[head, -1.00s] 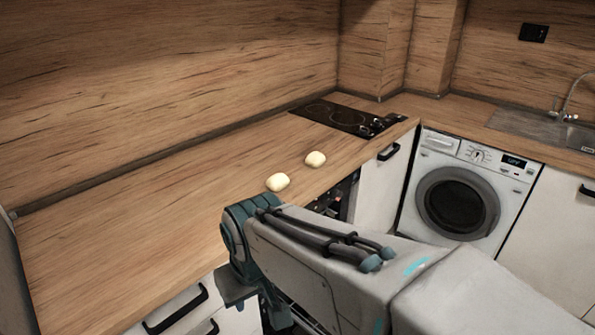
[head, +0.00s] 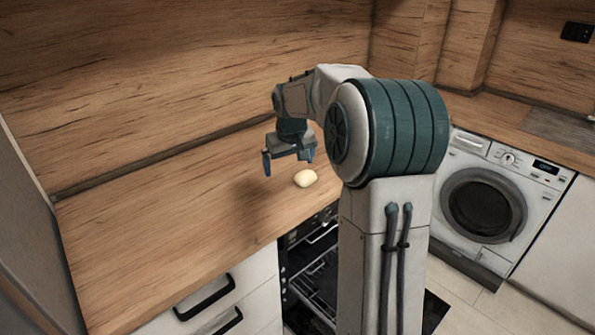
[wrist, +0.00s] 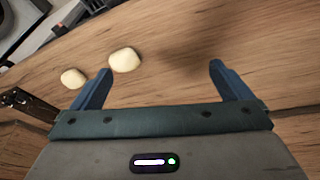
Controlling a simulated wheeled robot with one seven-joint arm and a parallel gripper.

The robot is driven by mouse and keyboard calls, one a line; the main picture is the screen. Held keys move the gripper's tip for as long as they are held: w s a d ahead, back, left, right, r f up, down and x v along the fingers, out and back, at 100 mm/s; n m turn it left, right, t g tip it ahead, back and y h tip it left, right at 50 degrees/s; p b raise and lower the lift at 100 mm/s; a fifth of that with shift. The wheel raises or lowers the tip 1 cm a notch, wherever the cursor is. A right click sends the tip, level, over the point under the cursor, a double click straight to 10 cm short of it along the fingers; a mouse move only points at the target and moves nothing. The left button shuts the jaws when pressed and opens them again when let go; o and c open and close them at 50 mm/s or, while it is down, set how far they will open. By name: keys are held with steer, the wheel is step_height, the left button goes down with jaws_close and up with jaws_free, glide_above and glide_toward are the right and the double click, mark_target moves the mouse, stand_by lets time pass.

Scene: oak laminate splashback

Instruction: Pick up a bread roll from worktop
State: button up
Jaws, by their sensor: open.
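A pale bread roll (head: 305,178) lies on the wooden worktop (head: 165,220) near its front edge in the head view. In the wrist view two pale rolls show: one nearer roll (wrist: 125,60) just beyond the left fingertip, and a second roll (wrist: 73,78) further left. The second roll is hidden behind my arm in the head view. My gripper (head: 288,162) is open and empty above the worktop, a little left of the visible roll. Its two blue fingers stand wide apart in the wrist view (wrist: 160,80), with bare wood between them.
The worktop to the left is clear. The wooden splashback (head: 180,80) rises behind it. Below the front edge are a drawer handle (head: 205,297) and a dark open-looking appliance (head: 312,270). A washing machine (head: 483,205) stands at the right.

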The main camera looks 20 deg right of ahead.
steer(key=m+p, duration=0.1)
steer(key=p, duration=0.1)
glide_toward(306, 173)
steer(key=shift+t+y, duration=0.3)
steer(key=p+x, duration=0.1)
steer(key=x, duration=0.3)
steer(key=shift+w+d+f, duration=0.15)
steer(key=shift+w+f, duration=0.15)
steer(key=shift+w, duration=0.05)
steer(key=shift+s+p+x, duration=0.25)
steer(key=shift+p+x, duration=0.3)
steer(key=shift+x, duration=0.9)
steer(key=shift+s+p+x, duration=0.2)
steer(key=shift+p+x, duration=0.35)
steer(key=shift+x, duration=0.95)
steer(key=shift+d+f, duration=0.1)
steer(key=shift+f, duration=0.1)
steer(key=c, duration=1.1)
